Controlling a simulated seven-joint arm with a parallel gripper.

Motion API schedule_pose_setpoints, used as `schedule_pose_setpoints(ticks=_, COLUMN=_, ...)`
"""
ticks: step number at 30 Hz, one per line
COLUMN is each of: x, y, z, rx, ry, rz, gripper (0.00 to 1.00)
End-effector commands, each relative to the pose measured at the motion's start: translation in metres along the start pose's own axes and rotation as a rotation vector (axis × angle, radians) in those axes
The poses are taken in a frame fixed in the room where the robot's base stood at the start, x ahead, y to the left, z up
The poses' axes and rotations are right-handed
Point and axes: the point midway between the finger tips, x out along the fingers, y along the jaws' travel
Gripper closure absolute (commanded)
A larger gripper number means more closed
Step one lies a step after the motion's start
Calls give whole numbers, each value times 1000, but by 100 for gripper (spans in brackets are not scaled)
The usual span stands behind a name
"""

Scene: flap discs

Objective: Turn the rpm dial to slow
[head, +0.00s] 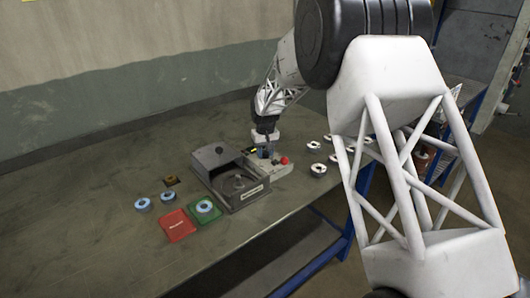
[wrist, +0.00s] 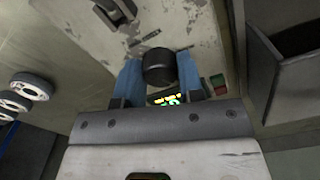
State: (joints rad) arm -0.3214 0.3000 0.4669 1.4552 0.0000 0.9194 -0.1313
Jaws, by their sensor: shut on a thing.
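The black round rpm dial (wrist: 159,68) sits on the worn pale control panel (wrist: 188,22) in the wrist view. The blue fingers of my gripper (wrist: 159,62) are shut on the dial, one on each side. Small dark marks lie on the panel beyond the dial, too small to read. A lit display (wrist: 166,99) shows between the fingers, partly hidden by the gripper body. In the head view my gripper (head: 266,152) is down at the control box (head: 270,176), and the dial cannot be made out there.
Red and green buttons (wrist: 217,85) lie right of the fingers. A dark lever (wrist: 117,10) stands beyond the dial. The grey machine (head: 216,157) adjoins the box. Red (head: 177,226) and green (head: 204,220) pads, and several discs (head: 318,170), lie on the table.

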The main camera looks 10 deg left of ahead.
Motion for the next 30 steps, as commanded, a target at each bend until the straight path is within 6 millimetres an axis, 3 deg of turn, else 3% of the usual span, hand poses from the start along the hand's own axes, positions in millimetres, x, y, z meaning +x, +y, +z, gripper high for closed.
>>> schedule_pose_setpoints(ticks=30, x=-1, y=0, z=0, rx=-939, ry=0, rz=0, gripper=89)
